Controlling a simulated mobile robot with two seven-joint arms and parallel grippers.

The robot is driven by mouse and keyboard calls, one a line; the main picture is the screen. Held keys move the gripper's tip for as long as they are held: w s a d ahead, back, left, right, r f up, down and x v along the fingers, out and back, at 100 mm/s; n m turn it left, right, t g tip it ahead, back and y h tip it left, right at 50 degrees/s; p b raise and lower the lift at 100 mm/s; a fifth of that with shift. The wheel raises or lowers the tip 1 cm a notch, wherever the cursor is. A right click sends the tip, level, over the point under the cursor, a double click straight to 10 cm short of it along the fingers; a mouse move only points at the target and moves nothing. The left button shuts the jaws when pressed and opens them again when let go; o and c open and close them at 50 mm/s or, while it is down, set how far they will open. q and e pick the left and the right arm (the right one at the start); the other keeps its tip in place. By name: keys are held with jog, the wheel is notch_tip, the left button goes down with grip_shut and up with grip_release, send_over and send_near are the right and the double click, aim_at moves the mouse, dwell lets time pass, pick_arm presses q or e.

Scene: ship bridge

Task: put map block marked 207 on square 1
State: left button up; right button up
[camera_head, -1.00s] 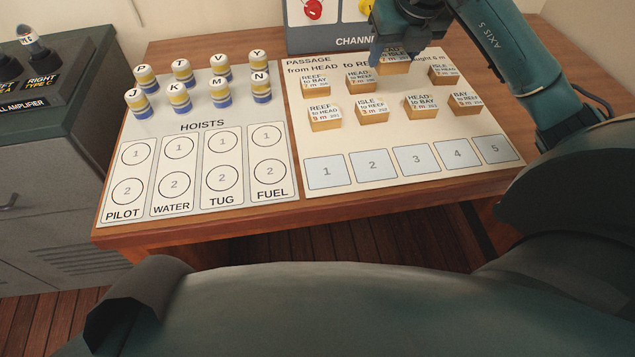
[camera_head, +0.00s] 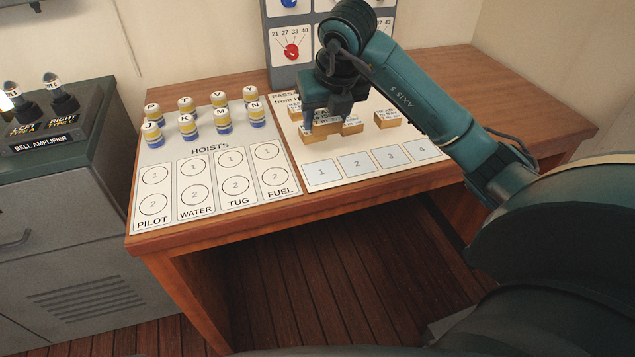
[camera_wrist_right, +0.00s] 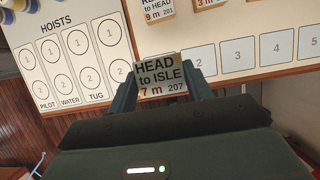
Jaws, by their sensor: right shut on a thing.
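My right gripper (camera_head: 326,120) is over the passage board, shut on the map block marked 207. In the right wrist view this block (camera_wrist_right: 161,78) sits between the two fingers, with its label "HEAD to ISLE 7 m 207" facing the camera. Square 1 (camera_head: 321,173) is a pale square at the left end of the board's front row, in front of the gripper in the head view. The block hides square 1 in the wrist view. My left gripper is not in view.
Other wooden map blocks stand on the passage board, including one to the right of the gripper (camera_head: 392,121) and block 201 (camera_wrist_right: 158,12). Squares 2 (camera_head: 356,163), 3 and 4 look empty. The hoists board (camera_head: 209,165) with several striped pegs lies to the left.

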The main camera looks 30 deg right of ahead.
aim_at(320, 169)
jog(key=shift+s+a+f, duration=0.15)
jog(key=shift+s+a, duration=0.1)
jog(key=shift+a, duration=0.25)
notch_tip(320, 169, down, 10)
jog(key=shift+r, duration=0.1)
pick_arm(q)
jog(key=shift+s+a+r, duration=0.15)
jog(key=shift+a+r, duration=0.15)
pick_arm(e)
jog(key=shift+f, duration=0.2)
jog(key=o, duration=1)
jog(key=shift+c, duration=0.2)
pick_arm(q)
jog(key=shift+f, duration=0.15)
